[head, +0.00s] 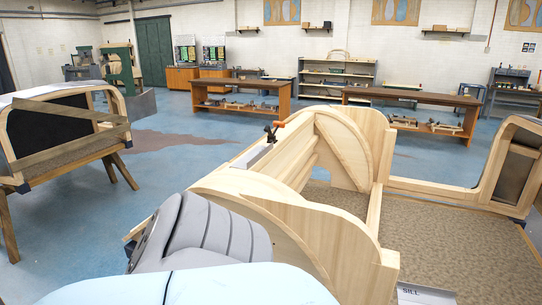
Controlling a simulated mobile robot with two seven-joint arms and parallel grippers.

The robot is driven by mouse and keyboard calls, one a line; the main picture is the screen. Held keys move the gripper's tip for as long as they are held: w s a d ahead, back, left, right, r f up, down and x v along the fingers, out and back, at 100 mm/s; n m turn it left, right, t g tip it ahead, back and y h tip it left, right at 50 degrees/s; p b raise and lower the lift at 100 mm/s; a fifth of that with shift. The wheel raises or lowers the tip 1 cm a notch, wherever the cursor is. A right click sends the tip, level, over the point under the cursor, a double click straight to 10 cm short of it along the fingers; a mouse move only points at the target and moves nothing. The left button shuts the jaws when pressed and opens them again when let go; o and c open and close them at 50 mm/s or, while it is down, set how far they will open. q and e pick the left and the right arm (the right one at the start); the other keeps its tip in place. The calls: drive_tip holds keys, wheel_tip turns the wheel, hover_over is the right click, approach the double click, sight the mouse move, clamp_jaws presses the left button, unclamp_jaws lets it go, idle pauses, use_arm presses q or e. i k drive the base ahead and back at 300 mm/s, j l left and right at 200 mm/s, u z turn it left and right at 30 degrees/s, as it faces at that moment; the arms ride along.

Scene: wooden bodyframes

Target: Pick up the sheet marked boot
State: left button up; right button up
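I see no sheet with the word boot on it in the head view. A pale sheet or label marked SILL (425,294) shows at the bottom right, cut off by the frame edge. It is beside the end of the near wooden bodyframe (320,235). Neither of my grippers is in view.
A grey ribbed seat (205,235) is against the near frame's left side. A brown textured floor panel (450,240) lies to its right. Another bodyframe on trestles (75,125) stands at left. Workbenches (240,88) stand behind. Blue floor (90,225) is open between the frames.

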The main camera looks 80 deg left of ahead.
sight(247, 161)
drive_tip(key=u, duration=1.8)
